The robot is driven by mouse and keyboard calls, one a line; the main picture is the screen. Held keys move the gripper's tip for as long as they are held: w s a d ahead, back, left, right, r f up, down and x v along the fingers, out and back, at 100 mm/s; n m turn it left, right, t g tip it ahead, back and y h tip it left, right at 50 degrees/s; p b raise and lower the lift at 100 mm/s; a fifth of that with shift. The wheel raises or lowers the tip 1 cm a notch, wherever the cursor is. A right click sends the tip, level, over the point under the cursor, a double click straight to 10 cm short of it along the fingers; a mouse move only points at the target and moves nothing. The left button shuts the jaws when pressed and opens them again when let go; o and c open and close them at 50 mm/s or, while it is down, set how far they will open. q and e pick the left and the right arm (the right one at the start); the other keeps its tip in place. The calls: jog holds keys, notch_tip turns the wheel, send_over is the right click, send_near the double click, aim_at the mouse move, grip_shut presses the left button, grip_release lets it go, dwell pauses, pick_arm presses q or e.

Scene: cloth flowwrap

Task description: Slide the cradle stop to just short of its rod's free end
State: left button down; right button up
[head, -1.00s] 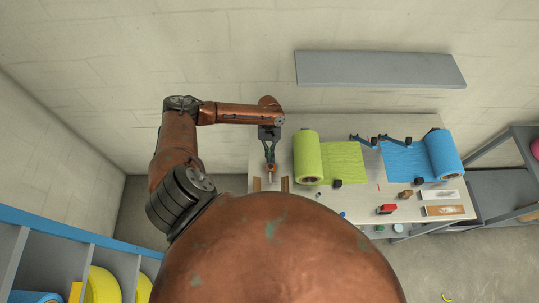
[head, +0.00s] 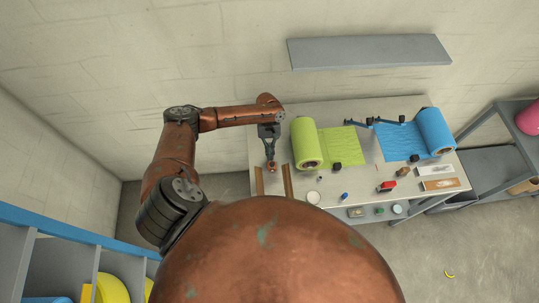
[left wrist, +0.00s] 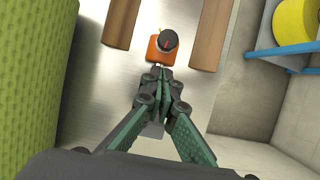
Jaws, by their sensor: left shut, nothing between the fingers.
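The cradle stop appears to be the orange block with a dark round knob and red mark (left wrist: 162,45) in the left wrist view. It lies between two brown bars, one left (left wrist: 122,22) and one right (left wrist: 211,35). In the head view the block (head: 271,168) is small, near the bench's left end. My left gripper (left wrist: 163,72) is shut and empty, its tips at the block's near edge; I cannot tell if they touch it. It also shows in the head view (head: 270,158). The rod cannot be made out. My right gripper is out of view.
A green roll (head: 306,143) stands right of my left gripper, with a blue roll (head: 436,132) farther right on the bench (head: 368,181). A grey shelf (head: 370,51) is on the wall. Small items, including a red one (head: 387,186), lie along the front.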

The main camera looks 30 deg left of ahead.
pick_arm(q)
jog(key=v, duration=1.1)
jog(key=shift+w+r, duration=0.3)
jog(key=shift+w, duration=0.15)
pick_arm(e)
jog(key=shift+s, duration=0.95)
pick_arm(q)
jog(key=shift+s, duration=0.15)
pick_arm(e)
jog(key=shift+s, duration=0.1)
